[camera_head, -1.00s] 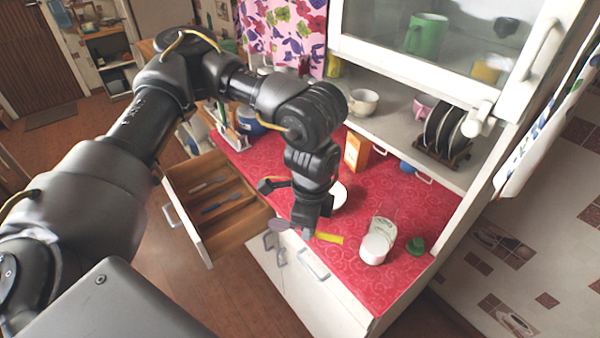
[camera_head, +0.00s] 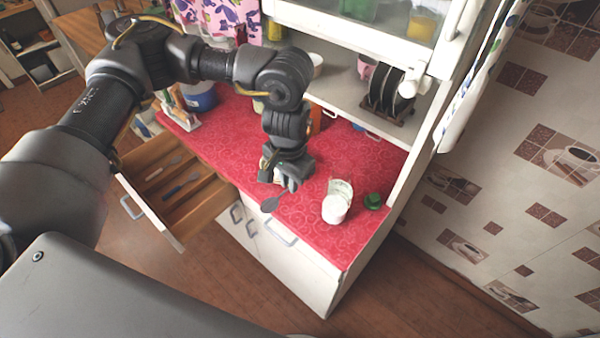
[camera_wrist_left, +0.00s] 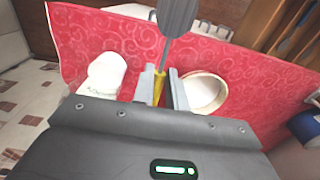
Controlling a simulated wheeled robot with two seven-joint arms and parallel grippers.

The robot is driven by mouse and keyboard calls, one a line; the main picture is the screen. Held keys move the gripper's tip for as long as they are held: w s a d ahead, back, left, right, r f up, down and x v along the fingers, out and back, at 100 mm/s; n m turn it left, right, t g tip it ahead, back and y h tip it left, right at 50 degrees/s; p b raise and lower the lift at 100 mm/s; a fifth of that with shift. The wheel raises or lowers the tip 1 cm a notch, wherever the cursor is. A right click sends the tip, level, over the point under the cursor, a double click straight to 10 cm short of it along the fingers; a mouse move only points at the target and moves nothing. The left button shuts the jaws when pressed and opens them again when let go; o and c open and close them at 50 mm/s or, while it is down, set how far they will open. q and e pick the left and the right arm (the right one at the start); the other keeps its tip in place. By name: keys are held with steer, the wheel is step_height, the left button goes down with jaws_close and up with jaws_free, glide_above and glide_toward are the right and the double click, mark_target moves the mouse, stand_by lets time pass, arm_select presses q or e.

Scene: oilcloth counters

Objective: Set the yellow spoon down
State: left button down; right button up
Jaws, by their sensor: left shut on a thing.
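My left gripper (camera_head: 282,184) is low over the red counter (camera_head: 316,236), near its front edge. It is shut on the yellow spoon, gripping the yellow handle (camera_wrist_left: 158,88) between its fingers in the left wrist view. The spoon's dark grey head (camera_head: 270,204) sticks out toward the counter's front edge; it shows large in the left wrist view (camera_wrist_left: 178,17). Most of the handle is hidden by the gripper in the head view. I cannot tell whether the spoon touches the counter. My right gripper is not in view.
A white jar (camera_head: 335,208) and a green lid (camera_head: 373,201) stand to the right. A white round dish (camera_wrist_left: 207,92) is close beside the fingers in the wrist view. An open drawer (camera_head: 172,186) with cutlery is at left. A plate rack (camera_head: 388,103) stands behind.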

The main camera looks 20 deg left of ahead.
arm_select(q)
steer(key=w, duration=0.1)
steer(key=w+d+f+p, duration=0.1)
steer(key=w, duration=0.2)
steer(key=shift+d+f, duration=0.3)
steer(key=p, duration=0.2)
glide_above(311, 192)
step_height(311, 192, down, 6)
steer(key=shift+r, duration=0.1)
step_height(311, 192, down, 3)
steer(key=shift+r+p, duration=0.1)
steer(key=shift+p, duration=0.4)
steer(key=shift+w+f, duration=0.1)
steer(key=shift+f, duration=0.1)
steer(key=shift+f, duration=0.2)
steer(key=c, duration=1.4)
jaws_free()
